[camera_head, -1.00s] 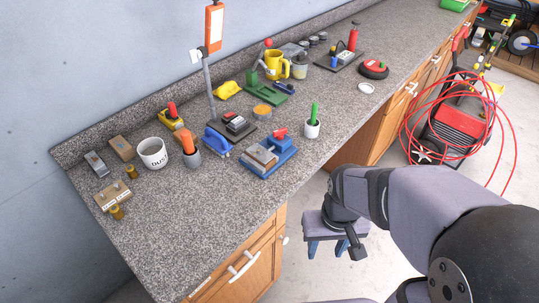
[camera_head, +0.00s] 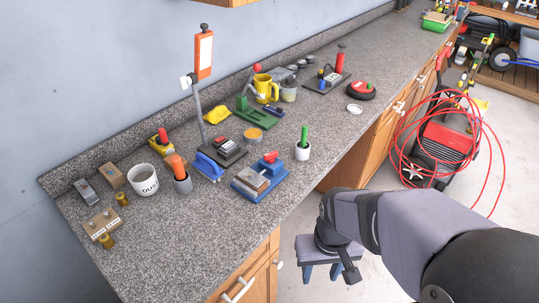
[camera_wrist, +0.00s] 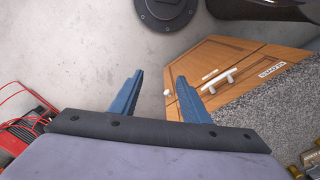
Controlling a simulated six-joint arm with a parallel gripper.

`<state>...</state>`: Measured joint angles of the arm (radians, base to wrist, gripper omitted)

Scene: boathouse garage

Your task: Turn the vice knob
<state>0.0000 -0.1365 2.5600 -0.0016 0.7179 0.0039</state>
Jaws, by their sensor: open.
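The vice looks to be the blue-based tool (camera_head: 245,190) near the counter's front edge, with a pale block in it. A red knob or handle (camera_head: 271,157) stands on its top. A green tool (camera_head: 257,112) with a red-tipped lever behind it could also be a vice; I cannot tell for sure. My gripper (camera_head: 322,271) hangs beside the counter, right of and lower in the picture than the blue tool, pointing down. Its two blue fingers are apart and empty in the wrist view (camera_wrist: 160,78). Neither tool shows clearly in the wrist view.
On the counter (camera_head: 190,240), an orange-handled tool in a grey cup (camera_head: 183,183), a tall orange-headed post (camera_head: 204,55) and a white cup with a green handle (camera_head: 303,150) surround the blue tool. Wooden cabinet doors (camera_wrist: 215,65) face my gripper. A red hose (camera_head: 402,140) lies right.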

